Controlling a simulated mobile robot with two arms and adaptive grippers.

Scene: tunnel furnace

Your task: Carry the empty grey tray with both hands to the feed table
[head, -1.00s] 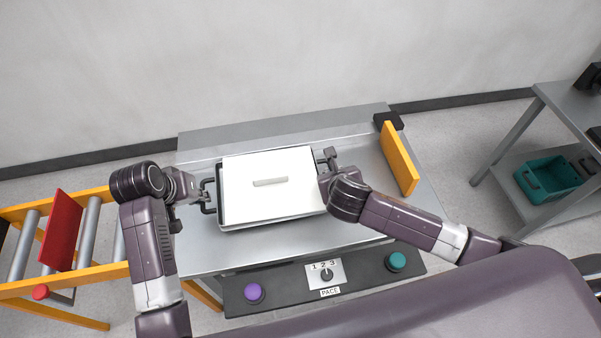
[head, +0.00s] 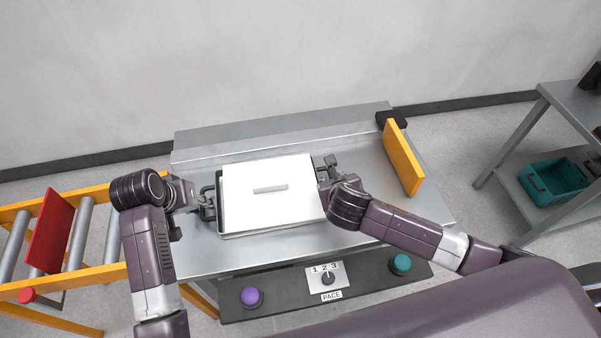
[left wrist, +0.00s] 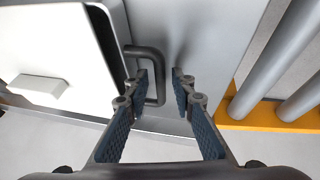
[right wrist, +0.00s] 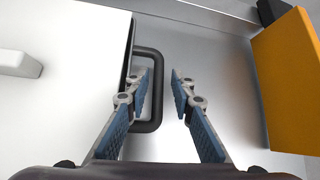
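The grey tray (head: 216,206) sits on the steel table, with a dark looped handle at each end. A flat white lid with a raised grip (head: 270,188) covers most of it, so the inside is mostly hidden. A dark strip shows along the tray's left end. My left gripper (left wrist: 160,75) is open at the left handle (left wrist: 161,92), whose outer bar appears between the fingertips. My right gripper (right wrist: 163,80) is open at the right handle (right wrist: 153,112), its outer bar also between the fingertips. Neither gripper is closed on its handle.
A control panel with a purple button (head: 251,298) and a teal button (head: 401,264) lies along the table's front. A yellow plate (head: 402,157) stands on the right. A roller conveyor (head: 82,235) with a red plate (head: 50,231) is at left. A shelf with a teal crate (head: 553,181) is at right.

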